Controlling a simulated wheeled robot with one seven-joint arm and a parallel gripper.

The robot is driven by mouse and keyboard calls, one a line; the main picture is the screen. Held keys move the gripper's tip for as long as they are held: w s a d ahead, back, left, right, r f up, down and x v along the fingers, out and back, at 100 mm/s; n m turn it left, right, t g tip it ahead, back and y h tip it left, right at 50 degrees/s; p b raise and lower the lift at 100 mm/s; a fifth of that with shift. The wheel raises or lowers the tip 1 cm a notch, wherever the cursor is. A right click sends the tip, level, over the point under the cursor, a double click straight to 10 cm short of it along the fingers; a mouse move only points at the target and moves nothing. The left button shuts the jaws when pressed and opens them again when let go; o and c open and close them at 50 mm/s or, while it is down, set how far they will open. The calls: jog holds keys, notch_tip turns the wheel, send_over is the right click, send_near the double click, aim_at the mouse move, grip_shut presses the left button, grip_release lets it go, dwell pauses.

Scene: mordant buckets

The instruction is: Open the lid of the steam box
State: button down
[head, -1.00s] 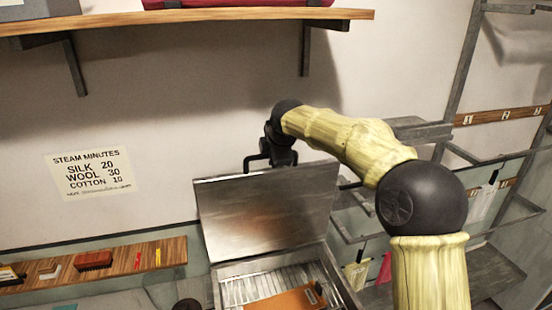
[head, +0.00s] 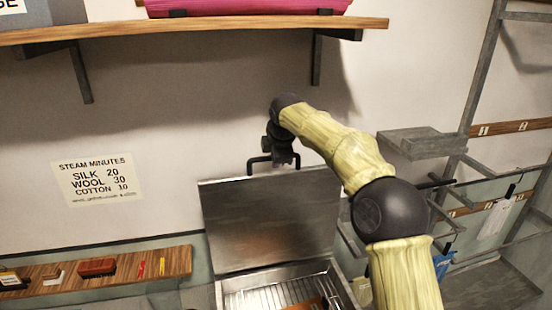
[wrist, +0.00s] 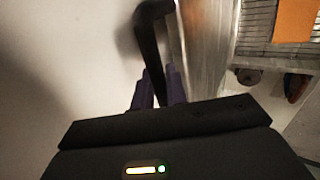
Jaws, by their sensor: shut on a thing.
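The steam box (head: 226,287) is a metal box at the bottom centre of the head view, partly cut off by the frame edge. Its flat metal lid (head: 268,222) stands raised and steep at the back edge, so the slatted inside shows. A black bar handle (head: 256,159) sits at the lid's top edge. My gripper (head: 281,163) is at this handle. In the wrist view, my gripper (wrist: 158,90) has its dark fingers closed around the handle (wrist: 148,40), with the lid (wrist: 207,55) seen edge-on beside it.
An orange item (wrist: 295,20) lies in the box. A wall shelf (head: 200,31) with a pink case (head: 245,8) is above. A wooden ledge (head: 130,272) with small tools is at left. A grey rack (head: 425,143) stands right of my arm. The wall is close behind the lid.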

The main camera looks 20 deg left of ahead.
jog(key=c, duration=1.5)
grip_release()
jog(key=shift+a+f, duration=0.1)
jog(key=shift+f, duration=0.1)
jog(key=shift+o, duration=0.2)
jog(key=b+v, duration=0.2)
jog(key=v, duration=1.5)
jog(key=shift+r, duration=0.2)
jog(key=shift+f, duration=0.1)
